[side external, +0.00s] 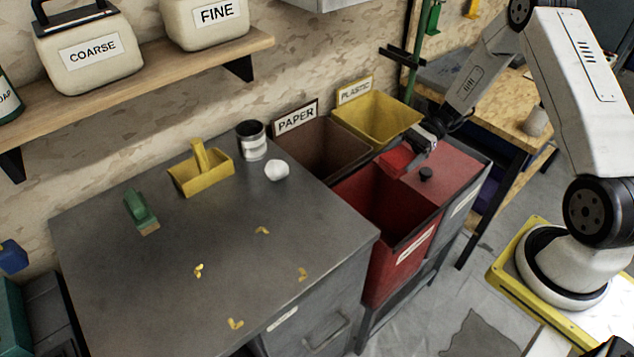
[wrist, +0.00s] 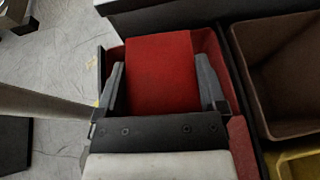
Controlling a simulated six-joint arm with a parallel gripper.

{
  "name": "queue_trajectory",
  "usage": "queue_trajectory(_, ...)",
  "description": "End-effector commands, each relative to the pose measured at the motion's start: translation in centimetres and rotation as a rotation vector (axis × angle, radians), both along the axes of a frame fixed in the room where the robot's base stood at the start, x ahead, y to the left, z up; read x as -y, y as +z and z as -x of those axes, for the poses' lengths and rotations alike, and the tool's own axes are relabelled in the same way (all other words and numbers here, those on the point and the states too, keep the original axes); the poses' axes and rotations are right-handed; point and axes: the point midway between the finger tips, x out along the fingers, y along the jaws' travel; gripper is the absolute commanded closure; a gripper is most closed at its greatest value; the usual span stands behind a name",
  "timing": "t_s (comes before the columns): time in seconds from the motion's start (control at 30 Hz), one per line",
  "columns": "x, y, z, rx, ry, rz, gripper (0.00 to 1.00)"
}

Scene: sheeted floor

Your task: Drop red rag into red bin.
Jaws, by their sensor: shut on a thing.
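The red rag (side external: 396,159) is between the fingers of my gripper (side external: 428,139), above the back part of the red bin (side external: 405,262). In the wrist view the rag (wrist: 160,72) fills the space between the two fingers of my gripper (wrist: 161,85), which is shut on it. The red bin (wrist: 211,45) shows behind and beside the rag there. The bin's left part is open at the top; a red lid with a black knob (side external: 426,174) covers its right part. I cannot tell whether the rag touches the bin or lid.
A brown bin (side external: 322,147) marked PAPER and a yellow bin (side external: 376,118) marked PLASTIC stand behind the red bin. A grey cabinet (side external: 180,255) is at left, with a yellow holder (side external: 201,173), a can (side external: 252,142), a white lump (side external: 277,170) and a green brush (side external: 140,210).

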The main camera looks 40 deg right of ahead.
Motion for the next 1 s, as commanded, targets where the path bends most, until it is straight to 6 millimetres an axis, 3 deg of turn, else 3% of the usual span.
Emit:
queue_trajectory(0.53, 0.0, -4.4, 0.0, 0.0, 0.0, 0.0, 0.68)
queue_trajectory(1.0, 0.0, -5.1, 0.0, 0.001, 0.0, 0.0, 0.68)
